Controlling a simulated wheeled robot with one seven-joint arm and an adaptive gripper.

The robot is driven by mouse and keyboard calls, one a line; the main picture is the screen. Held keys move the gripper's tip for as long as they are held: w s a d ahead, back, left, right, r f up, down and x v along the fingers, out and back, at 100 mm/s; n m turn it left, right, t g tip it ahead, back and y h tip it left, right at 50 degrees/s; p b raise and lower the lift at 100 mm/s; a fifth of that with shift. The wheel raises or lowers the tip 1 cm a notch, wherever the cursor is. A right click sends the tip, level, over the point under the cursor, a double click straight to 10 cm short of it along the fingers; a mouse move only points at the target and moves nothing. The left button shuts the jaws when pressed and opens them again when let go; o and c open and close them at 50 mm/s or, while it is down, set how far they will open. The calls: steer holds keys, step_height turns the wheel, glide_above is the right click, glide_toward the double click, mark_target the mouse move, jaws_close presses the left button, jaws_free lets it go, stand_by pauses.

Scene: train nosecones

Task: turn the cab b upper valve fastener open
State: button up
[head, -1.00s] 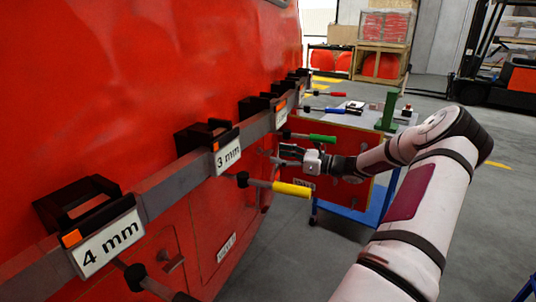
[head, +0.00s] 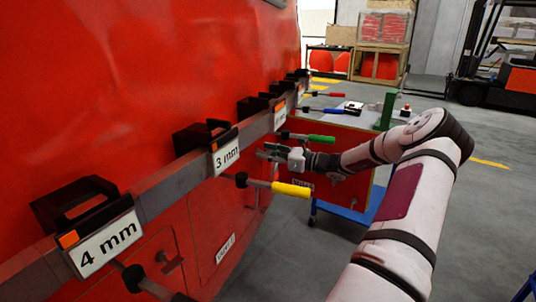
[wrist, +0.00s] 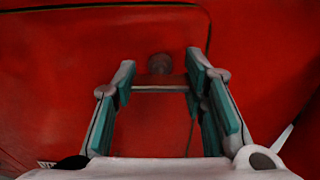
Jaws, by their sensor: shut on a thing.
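My gripper (head: 270,152) reaches to the red cab side below the tool rail, beyond the yellow-handled tool. In the wrist view, the upper valve fastener (wrist: 160,82) appears as a dull red piece with a rounded end (wrist: 160,62), between the teal finger pads. My gripper also shows there (wrist: 162,72), its two fingers on either side of this piece and shut on it. In the head view the fastener is hidden by my gripper. Its exact turn angle is hard to tell in the dark wrist view.
The rail carries black holders with a "3 mm" label (head: 226,156) and a "4 mm" label (head: 105,243). The yellow-handled tool (head: 291,190) and green-handled tool (head: 321,139) stick out near my wrist. A blue cart (head: 345,213) stands behind. Floor at right is clear.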

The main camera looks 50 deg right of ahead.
steer(key=shift+n, duration=0.4)
steer(key=n, duration=0.3)
steer(key=shift+n, duration=0.4)
steer(key=n, duration=0.4)
steer(key=shift+n, duration=0.3)
steer(key=n+b, duration=0.2)
steer(key=n, duration=0.2)
steer(key=shift+f, duration=0.15)
steer(key=n+b, duration=0.2)
steer(key=n, duration=0.2)
steer(key=shift+n+b, duration=0.3)
steer(key=o, duration=1.2)
steer(key=v, duration=1.2)
